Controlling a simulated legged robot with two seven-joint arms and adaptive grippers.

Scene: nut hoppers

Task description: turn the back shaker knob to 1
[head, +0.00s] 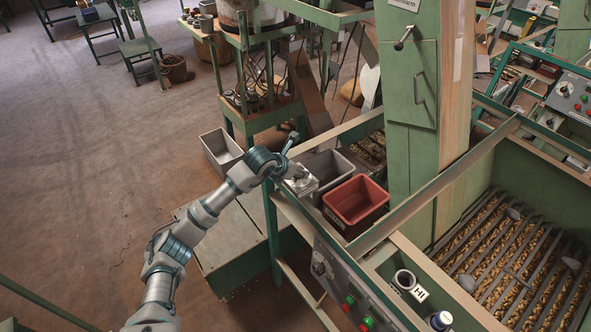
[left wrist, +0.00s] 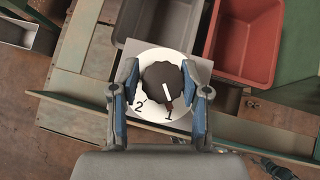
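A black scalloped knob (left wrist: 165,86) sits on a round white dial (left wrist: 151,61) with the numbers 2 and 1 on its lower edge. Its white pointer mark points down, close to the 1. My left gripper (left wrist: 161,72) has one finger on each side of the knob; a sliver of white dial shows between the left finger and the knob. In the head view my left gripper (head: 298,176) is over a pale plate (head: 304,187) beside the grey bin, and hides the knob. My right gripper is not in view.
A grey bin (head: 326,166) and a red bin (head: 357,203) stand just right of my left gripper. A control panel (head: 335,283) with another knob and coloured buttons faces front. A green post (head: 410,120) rises behind the bins. Nuts lie in a slatted tray (head: 510,262) at right.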

